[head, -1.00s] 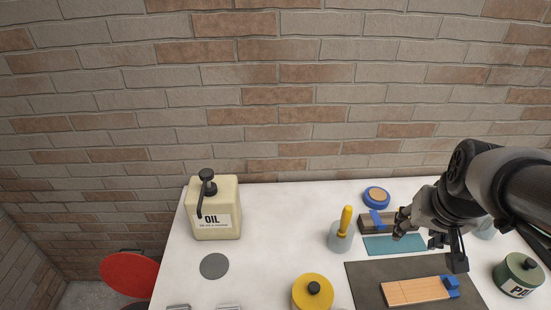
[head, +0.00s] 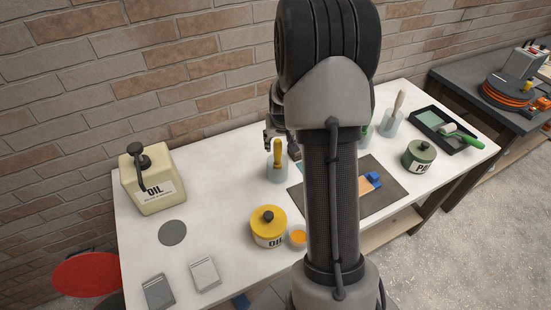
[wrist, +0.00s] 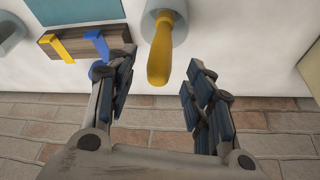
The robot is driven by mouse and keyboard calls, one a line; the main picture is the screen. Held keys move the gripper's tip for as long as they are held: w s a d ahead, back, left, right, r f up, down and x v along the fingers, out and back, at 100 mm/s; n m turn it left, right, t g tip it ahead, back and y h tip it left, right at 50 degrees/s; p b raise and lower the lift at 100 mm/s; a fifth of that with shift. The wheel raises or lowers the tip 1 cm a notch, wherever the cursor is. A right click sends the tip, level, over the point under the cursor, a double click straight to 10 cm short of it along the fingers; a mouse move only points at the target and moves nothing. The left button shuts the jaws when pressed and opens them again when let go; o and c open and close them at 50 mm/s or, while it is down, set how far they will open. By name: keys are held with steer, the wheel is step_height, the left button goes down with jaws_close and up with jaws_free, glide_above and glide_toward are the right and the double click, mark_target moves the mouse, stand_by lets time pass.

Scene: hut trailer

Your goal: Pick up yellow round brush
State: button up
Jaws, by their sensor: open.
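The yellow round brush (head: 277,152) stands upright, handle up, in a clear grey cup (head: 277,174) on the white table. In the wrist view its yellow handle (wrist: 161,50) shows between the fingers, its tip towards my palm. Its lower end in the cup (wrist: 165,9) is hard to see. My gripper (wrist: 158,78) is open and empty, with one finger at each side of the handle and no clear contact. In the head view my arm hides most of the gripper, just behind the brush.
A wooden holder (wrist: 75,45) with a yellow and a blue tool lies close beside the left finger. A yellow oil tin (head: 268,232), an oil jug (head: 152,185) and a green tin (head: 419,155) stand on the table. The brick wall (head: 180,60) is close behind.

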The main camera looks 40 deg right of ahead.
mark_target(277, 149)
steer(key=x, duration=0.6)
steer(key=b+x, duration=0.1)
steer(key=x, duration=0.2)
steer(key=shift+w+d+r, duration=0.15)
steer(key=shift+w, duration=0.1)
steer(key=shift+c, duration=0.2)
jaws_close()
steer(key=shift+r, duration=0.15)
